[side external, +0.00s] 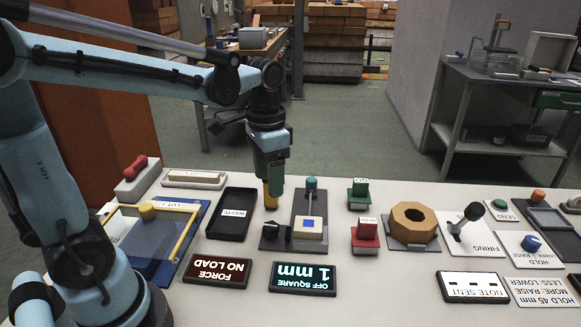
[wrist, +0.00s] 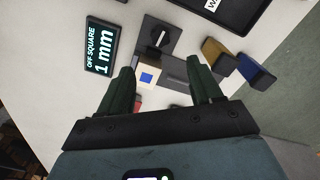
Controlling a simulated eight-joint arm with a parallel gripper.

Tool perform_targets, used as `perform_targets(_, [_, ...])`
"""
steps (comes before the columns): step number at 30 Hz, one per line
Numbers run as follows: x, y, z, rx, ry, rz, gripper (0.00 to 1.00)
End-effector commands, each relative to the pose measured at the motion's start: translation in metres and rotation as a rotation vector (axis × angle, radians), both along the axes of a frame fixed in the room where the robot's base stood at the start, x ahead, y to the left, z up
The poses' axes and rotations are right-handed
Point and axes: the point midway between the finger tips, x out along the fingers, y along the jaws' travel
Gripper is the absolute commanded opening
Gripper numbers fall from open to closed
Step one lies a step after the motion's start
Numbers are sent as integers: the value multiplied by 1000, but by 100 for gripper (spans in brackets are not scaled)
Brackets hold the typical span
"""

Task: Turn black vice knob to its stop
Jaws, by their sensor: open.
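The black vice knob (side external: 268,233) sits at the near left corner of the grey vice (side external: 307,210). In the wrist view the knob (wrist: 160,37) shows a pale pointer line and lies beyond my fingertips. A cream block with a blue square (side external: 308,228) sits in the vice, and it also shows in the wrist view (wrist: 147,77). My gripper (side external: 271,178) is above the bench, behind the knob, apart from it. In the wrist view its two dark green fingers (wrist: 162,72) are spread, with nothing held between them.
A display (side external: 304,279) reads "OFF SQUARE 1 mm"; another (side external: 218,273) reads "FORCE NO LOAD". A black tray (side external: 232,213) lies left of the vice. A yellow piece (side external: 270,198) stands below my gripper. Red (side external: 365,235) and green (side external: 358,193) blocks stand right of the vice.

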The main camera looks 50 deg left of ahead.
Motion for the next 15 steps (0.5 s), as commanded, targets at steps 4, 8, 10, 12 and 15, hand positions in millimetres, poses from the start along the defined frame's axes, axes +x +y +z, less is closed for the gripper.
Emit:
perform_targets(4, [-2, 0, 1, 0, 0, 164, 64])
perform_targets(8, [-2, 1, -3, 0, 0, 279, 64])
perform_targets(10, [-2, 1, -15, 0, 0, 274, 64])
perform_targets(12, [-2, 1, -26, 0, 0, 273, 64])
perform_targets(15, [-2, 1, -42, 0, 0, 271, 64])
